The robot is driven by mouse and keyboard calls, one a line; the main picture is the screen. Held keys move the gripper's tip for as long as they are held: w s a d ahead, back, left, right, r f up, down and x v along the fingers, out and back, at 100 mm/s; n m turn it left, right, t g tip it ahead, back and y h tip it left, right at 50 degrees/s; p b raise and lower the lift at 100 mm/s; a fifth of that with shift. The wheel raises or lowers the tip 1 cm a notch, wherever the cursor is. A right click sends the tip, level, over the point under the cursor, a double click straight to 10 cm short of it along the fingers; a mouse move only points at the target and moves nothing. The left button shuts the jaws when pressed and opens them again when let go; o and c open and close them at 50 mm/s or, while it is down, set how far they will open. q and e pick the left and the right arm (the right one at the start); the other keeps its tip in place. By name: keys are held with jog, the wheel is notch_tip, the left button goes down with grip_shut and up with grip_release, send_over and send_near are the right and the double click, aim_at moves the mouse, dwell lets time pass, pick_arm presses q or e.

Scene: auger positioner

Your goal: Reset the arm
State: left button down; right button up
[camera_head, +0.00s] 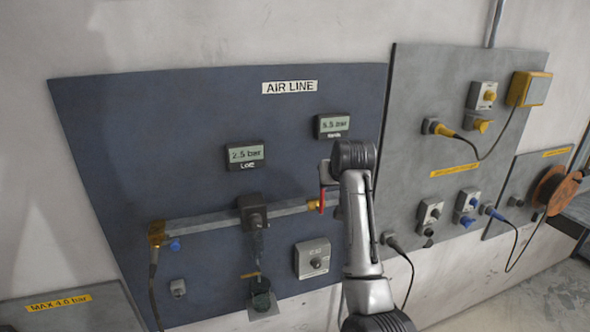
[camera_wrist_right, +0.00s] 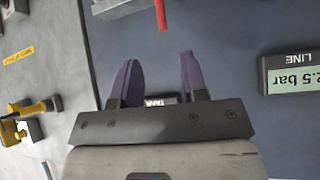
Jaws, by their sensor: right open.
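My right arm reaches up in front of the blue-grey AIR LINE panel (camera_head: 180,110) in the head view. Its gripper is mostly hidden there behind the wrist, close to a red valve handle (camera_head: 322,199) on the horizontal pipe (camera_head: 200,224). In the right wrist view my right gripper (camera_wrist_right: 158,68) is open, with two dark purple fingers apart and nothing held between them. The red handle (camera_wrist_right: 160,15) lies beyond the fingertips, near the top edge. My left gripper is not in view.
The LINE display (camera_head: 245,155) reads 2.5 bar; another display (camera_head: 332,125) reads 5.5 bar. A regulator-like block (camera_head: 253,212) and a bowl (camera_head: 260,295) hang on the panel, with a grey knob box (camera_head: 312,258) beside them. Grey panels with cables (camera_head: 450,130) stand at right.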

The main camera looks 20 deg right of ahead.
jog(key=s+a+r+t, duration=0.4)
jog(key=s+r+t, duration=0.3)
jog(key=s+r, duration=0.55)
jog(key=s+a+f+n+g+y+p, duration=0.1)
jog(key=s+a+f+n+g, duration=0.15)
jog(key=s+f, duration=0.55)
jog(key=s+a+f+n+g+y+p, duration=0.15)
jog(key=s+a+f, duration=0.25)
jog(key=f, duration=0.8)
jog(key=s+a+f+n+g+p, duration=0.1)
jog(key=s+a+f+p, duration=0.15)
jog(key=s+f, duration=0.55)
jog(key=s+a+f+g+p, duration=0.1)
jog(key=s+f+g, duration=0.6)
jog(key=s+f, duration=1.1)
jog(key=shift+s+a+f, duration=0.3)
jog(key=shift+s+f, duration=0.1)
jog(key=shift+s, duration=0.05)
